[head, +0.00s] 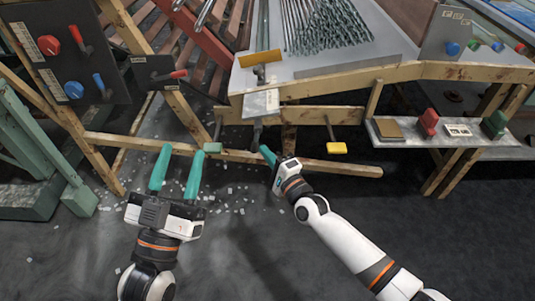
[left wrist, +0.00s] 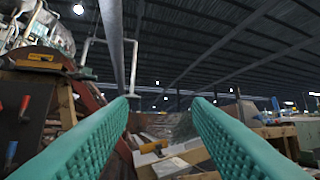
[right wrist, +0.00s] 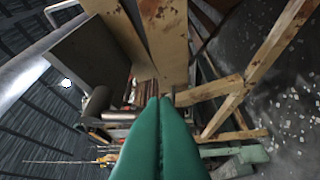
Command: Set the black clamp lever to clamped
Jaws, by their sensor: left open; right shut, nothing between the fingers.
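I cannot pick out a black clamp lever for certain. A dark narrow bar (head: 257,133) hangs below a small metal plate (head: 260,103) at the front of the bench in the head view; it may be the lever. My right gripper (head: 265,151) is shut and empty, its green tips just below and beside this bar; I cannot tell if they touch. In the right wrist view the fingers (right wrist: 159,101) are pressed together. My left gripper (head: 181,151) is open and empty to the left, pointing at the bench; its spread fingers show in the left wrist view (left wrist: 160,101).
A panel (head: 50,15) with red and blue knobs and levers stands at left; a red-handled lever (head: 172,75) is beside it. A shelf (head: 385,138) is at right. White bits litter the floor.

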